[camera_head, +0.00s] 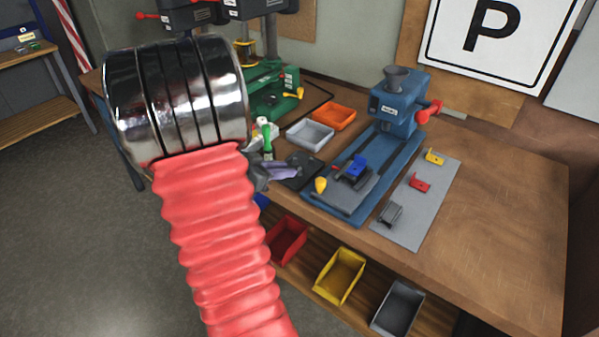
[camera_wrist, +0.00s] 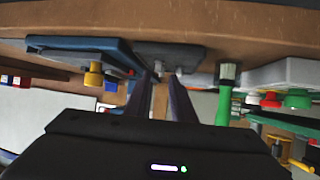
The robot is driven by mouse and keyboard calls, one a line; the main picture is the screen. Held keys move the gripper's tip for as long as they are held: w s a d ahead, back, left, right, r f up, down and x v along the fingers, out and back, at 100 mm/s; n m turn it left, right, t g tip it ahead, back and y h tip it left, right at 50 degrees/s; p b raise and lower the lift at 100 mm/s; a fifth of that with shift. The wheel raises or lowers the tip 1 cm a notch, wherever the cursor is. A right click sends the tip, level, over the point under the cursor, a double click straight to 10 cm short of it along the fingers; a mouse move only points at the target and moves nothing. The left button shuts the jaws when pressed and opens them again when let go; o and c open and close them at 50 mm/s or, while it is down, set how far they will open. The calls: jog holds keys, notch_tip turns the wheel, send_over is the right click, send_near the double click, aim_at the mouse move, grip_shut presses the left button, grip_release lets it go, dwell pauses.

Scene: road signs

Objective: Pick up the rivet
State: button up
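A small grey metal piece (camera_wrist: 159,68), which may be the rivet, shows by the fingertips at a dark plate (camera_wrist: 195,55) in the wrist view. It is too small to identify for sure. My gripper (camera_wrist: 162,82) has two dark fingers with a gap between them, pointing at that plate; nothing is clearly held. In the head view my gripper (camera_head: 284,171) is beside the dark plate (camera_head: 305,166) at the bench's left edge. My arm covers part of that area, and I cannot make out a rivet there.
A green-handled tool (camera_head: 266,137) stands close to my gripper. A blue press (camera_head: 396,105) with a yellow knob (camera_head: 320,185) on its base is to the right. Grey (camera_head: 310,134) and orange (camera_head: 333,115) trays lie behind. The bench's right side is clear.

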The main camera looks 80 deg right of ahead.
jog(key=shift+d, duration=0.1)
jog(key=shift+x, duration=2.55)
jog(key=shift+s, duration=0.1)
jog(key=shift+c, duration=0.3)
grip_shut()
